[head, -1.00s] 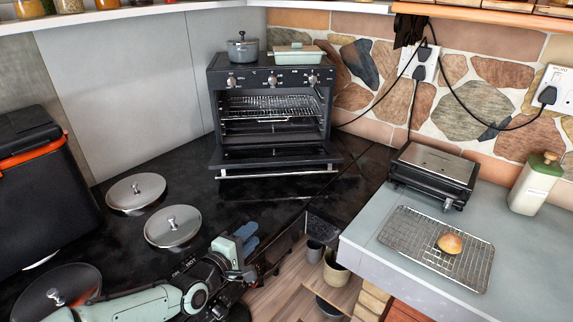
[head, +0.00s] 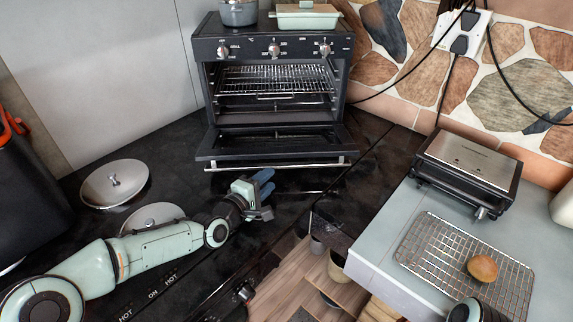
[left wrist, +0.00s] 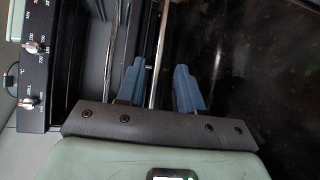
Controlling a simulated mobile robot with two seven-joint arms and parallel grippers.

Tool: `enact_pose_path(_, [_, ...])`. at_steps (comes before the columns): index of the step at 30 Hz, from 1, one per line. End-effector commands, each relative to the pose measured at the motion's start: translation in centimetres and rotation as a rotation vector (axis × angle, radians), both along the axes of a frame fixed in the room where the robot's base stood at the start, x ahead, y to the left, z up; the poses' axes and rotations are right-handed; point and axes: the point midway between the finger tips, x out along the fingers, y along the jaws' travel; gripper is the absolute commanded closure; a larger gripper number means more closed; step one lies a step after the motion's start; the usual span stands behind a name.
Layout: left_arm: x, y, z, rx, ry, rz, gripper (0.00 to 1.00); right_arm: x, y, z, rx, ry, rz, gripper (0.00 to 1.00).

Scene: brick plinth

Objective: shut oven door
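The black oven (head: 273,48) stands on the dark counter with its door (head: 270,143) folded down and open. The door's silver handle (head: 318,165) runs along its front edge. My left gripper (head: 265,181), with blue fingers, is just in front of the handle, near the middle of the door. In the left wrist view the left gripper (left wrist: 160,75) is open, and the handle (left wrist: 158,60) appears between its two fingers. I cannot tell whether they touch it. Wire racks show inside the oven. The right gripper cannot be made out.
A grey pot (head: 238,13) and a pale green dish (head: 305,17) stand on the oven. Silver lids (head: 114,183) lie on the counter at left. A grill (head: 468,170) and a wire rack (head: 440,248) with a bun (head: 482,268) are on the right worktop.

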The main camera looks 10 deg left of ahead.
Motion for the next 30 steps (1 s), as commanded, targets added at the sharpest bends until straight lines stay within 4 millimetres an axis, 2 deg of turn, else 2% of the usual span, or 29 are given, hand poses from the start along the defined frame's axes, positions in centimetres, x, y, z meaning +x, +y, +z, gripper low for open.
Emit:
enact_pose_path(9, [5.3, -2.5, -0.9, -0.005, 0.001, -0.002, 0.64, 0.0, 0.0, 0.3, 0.000, 0.001, 0.001, 1.00])
enact_pose_path(15, [8.1, -3.6, -1.4, -0.002, 0.000, -0.001, 0.64, -0.1, 0.0, 0.6, 0.002, 0.007, 0.002, 1.00])
enact_pose_path(21, [9.2, -4.0, -1.7, -0.001, 0.000, 0.000, 0.64, -0.2, 0.0, 0.7, 0.002, 0.010, 0.003, 1.00])
enact_pose_path(29, [9.3, -4.1, -1.8, 0.000, 0.001, 0.000, 0.64, -0.2, 0.0, 0.7, 0.002, 0.010, 0.003, 1.00])
enact_pose_path(30, [9.3, -4.1, -1.8, 0.000, 0.001, 0.000, 0.67, -0.2, 0.0, 0.7, 0.002, 0.010, 0.003, 1.00])
